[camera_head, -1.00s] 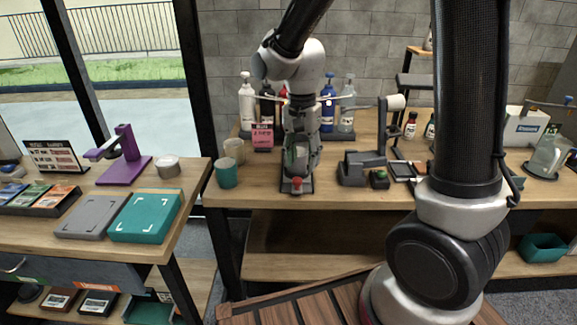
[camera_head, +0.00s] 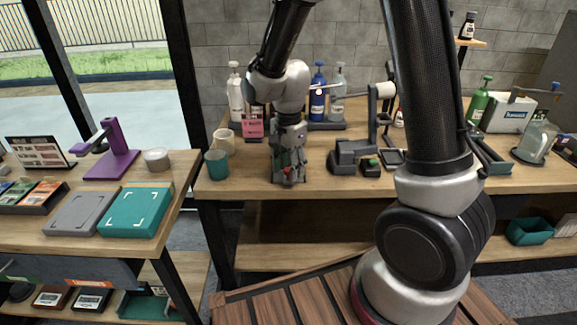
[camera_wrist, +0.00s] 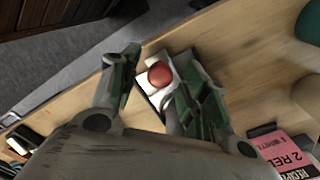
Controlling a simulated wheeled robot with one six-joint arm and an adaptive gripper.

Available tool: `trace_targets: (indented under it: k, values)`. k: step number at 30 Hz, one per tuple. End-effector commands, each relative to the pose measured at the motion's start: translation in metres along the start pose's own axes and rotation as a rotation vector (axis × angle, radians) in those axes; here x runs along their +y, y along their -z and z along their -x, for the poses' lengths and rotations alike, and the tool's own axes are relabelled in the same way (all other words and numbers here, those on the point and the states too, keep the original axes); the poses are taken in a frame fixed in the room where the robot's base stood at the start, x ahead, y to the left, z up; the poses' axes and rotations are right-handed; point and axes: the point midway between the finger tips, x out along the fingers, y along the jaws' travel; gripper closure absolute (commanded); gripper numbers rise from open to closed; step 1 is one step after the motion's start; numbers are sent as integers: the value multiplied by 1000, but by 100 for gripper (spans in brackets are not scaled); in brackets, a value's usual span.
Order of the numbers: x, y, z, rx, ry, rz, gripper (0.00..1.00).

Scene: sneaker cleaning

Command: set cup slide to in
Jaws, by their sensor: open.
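The cup slide shows as a pale plate (camera_wrist: 153,92) with a round red knob (camera_wrist: 160,75) near the table's front edge in the wrist view. In the head view the red knob (camera_head: 286,170) is small and mostly covered by my gripper (camera_head: 288,176), which points down over it. In the wrist view my gripper (camera_wrist: 157,62) is open, with one finger on either side of the knob. I cannot tell whether either finger touches it. Most of the slide's track is hidden behind my gripper.
A teal cup (camera_head: 217,165) and a beige cup (camera_head: 224,141) stand left of my gripper. A pink card (camera_head: 252,128) and bottles (camera_head: 318,95) stand behind. A dark grey device (camera_head: 352,152) stands close on the right. Bare tabletop (camera_head: 245,182) lies to the left.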

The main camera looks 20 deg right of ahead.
Motion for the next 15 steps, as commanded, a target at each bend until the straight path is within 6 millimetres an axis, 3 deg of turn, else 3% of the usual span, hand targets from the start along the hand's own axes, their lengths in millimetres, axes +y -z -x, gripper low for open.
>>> trace_targets:
  k: [5, 12, 15]
  values:
    - [0, 0, 0, 0, 0, 0, 54]
    - [0, 0, 0, 0, 1, 0, 96]
    - [0, 0, 0, 0, 1, 0, 100]
